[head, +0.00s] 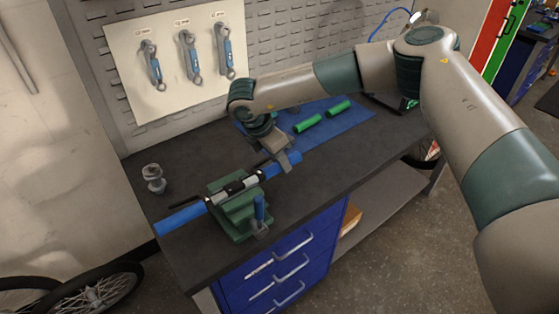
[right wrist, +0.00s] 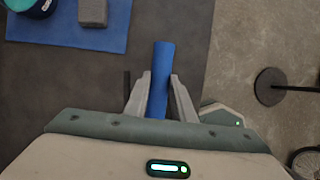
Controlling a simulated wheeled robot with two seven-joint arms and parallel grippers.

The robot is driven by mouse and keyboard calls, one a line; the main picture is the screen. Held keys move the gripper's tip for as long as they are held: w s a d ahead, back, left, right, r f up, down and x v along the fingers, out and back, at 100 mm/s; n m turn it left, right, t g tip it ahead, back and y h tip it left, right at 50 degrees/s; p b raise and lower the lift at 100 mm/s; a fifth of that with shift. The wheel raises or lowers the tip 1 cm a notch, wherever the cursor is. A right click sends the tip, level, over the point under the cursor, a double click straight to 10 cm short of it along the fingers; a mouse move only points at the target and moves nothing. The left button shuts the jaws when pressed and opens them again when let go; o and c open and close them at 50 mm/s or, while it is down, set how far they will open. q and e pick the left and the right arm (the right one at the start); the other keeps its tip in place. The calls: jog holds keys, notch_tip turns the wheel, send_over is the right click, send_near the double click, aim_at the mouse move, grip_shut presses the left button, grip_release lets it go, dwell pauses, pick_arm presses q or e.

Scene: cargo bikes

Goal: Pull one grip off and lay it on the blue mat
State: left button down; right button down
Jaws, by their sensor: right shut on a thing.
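A handlebar (head: 236,187) is clamped in a green vise (head: 238,210) on the bench. It has a blue grip (head: 182,218) at its left end and another blue grip (head: 271,171) at its right end. My right gripper (head: 288,162) is shut around the right-end grip. In the right wrist view this grip (right wrist: 162,62) runs between the fingers (right wrist: 160,80) and sticks out past them. In the head view it lines up with the bar. The blue mat (head: 345,121) lies behind, with two green grips (head: 308,123) (head: 339,107) on it. My left gripper is out of view.
A grey metal part (head: 153,178) stands at the bench's left. In the right wrist view, a grey block (right wrist: 93,12) and a round teal thing (right wrist: 32,6) lie on the mat. Wrenches (head: 190,55) hang on a wall board. Bare dark bench lies between vise and mat.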

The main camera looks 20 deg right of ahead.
jog(key=shift+w+d, duration=0.1)
jog(key=shift+d, duration=0.2)
jog(key=shift+w+d+b, duration=0.25)
jog(key=shift+d+b, duration=0.15)
jog(key=shift+d, duration=0.3)
jog(key=shift+d, duration=0.2)
